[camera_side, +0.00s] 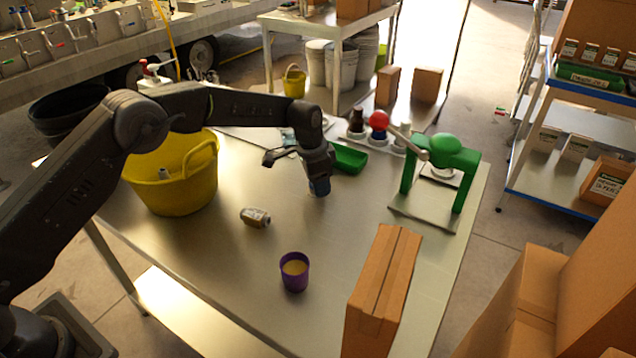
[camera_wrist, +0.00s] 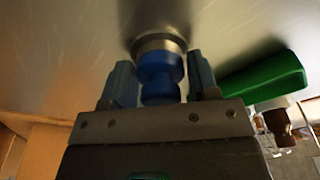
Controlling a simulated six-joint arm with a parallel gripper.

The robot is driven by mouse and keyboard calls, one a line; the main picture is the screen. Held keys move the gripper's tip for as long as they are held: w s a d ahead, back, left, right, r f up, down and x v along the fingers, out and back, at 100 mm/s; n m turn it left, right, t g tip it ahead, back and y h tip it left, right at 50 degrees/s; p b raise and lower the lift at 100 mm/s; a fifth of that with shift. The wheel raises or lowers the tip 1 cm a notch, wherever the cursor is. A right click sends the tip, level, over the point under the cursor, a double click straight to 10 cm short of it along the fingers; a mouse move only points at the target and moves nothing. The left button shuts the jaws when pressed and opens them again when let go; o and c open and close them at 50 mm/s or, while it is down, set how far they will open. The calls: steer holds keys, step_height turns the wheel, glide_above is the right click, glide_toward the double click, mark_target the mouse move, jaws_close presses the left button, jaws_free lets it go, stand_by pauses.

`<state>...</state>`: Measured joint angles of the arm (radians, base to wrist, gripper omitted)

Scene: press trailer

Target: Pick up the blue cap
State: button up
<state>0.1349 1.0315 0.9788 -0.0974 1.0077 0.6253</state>
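The blue cap (camera_wrist: 160,75) is in the middle of the wrist view, with a grey metallic rim at its far end close to the steel table. My gripper (camera_wrist: 162,80) has one finger on each side of the cap. A gap shows between the cap and each finger, so it is open around the cap and not closed on it. In the side view my gripper (camera_side: 319,188) points down low over the table. The cap cannot be clearly told from the bluish fingers there.
A green tray (camera_side: 348,158) lies just behind my gripper. A green press (camera_side: 456,160) with a red-knobbed lever stands right. A yellow tub (camera_side: 172,188), fallen bottle (camera_side: 256,217), purple cup (camera_side: 294,273) and cardboard box (camera_side: 382,285) surround clear table space.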

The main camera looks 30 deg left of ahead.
steer(key=c, duration=0.5)
